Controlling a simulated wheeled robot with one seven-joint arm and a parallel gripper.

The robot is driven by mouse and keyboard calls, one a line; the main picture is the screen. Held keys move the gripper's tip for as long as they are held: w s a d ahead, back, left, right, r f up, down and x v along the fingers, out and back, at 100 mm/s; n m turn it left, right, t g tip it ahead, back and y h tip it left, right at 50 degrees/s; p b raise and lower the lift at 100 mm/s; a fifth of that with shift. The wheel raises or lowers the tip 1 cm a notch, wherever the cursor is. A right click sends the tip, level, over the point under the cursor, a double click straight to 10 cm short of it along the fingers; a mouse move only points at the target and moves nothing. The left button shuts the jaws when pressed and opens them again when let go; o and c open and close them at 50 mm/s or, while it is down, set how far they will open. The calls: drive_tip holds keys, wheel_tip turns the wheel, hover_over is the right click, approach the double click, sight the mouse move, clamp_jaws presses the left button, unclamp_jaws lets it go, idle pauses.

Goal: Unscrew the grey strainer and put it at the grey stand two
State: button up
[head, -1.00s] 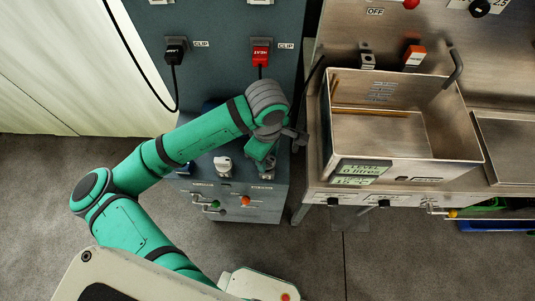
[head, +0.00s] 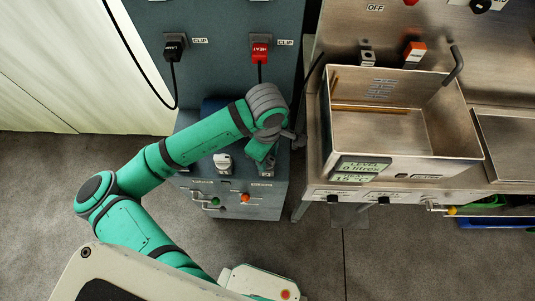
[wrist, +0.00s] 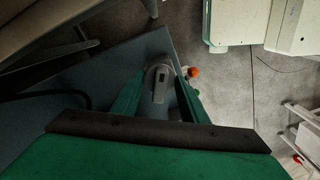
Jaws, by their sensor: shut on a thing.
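My gripper (head: 265,158) reaches down over the top of the low blue-grey cabinet, right of a pale knob-like fitting (head: 222,162). In the wrist view its two green fingers stand on either side of a grey rounded fitting with a dark slot, which I take to be the grey strainer (wrist: 158,84). The gripper is shut on it. In the head view the wrist and fingers hide most of this strainer, and only a small grey part shows below them. I cannot tell from these frames whether its thread is still engaged. I cannot pick out grey stand two.
A steel tank (head: 400,145) with a level display (head: 362,168) stands close to the right of my wrist. A tall blue panel (head: 220,60) with a black plug (head: 174,46) and a red plug (head: 261,50) rises behind. Open floor (head: 60,200) lies at the left.

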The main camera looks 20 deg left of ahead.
drive_tip(key=shift+s+f, duration=0.1)
drive_tip(key=shift+f, duration=0.6)
drive_tip(key=o, duration=1.3)
wheel_tip(320, 180, up, 11)
drive_tip(key=shift+f, duration=0.1)
drive_tip(key=shift+a, duration=0.1)
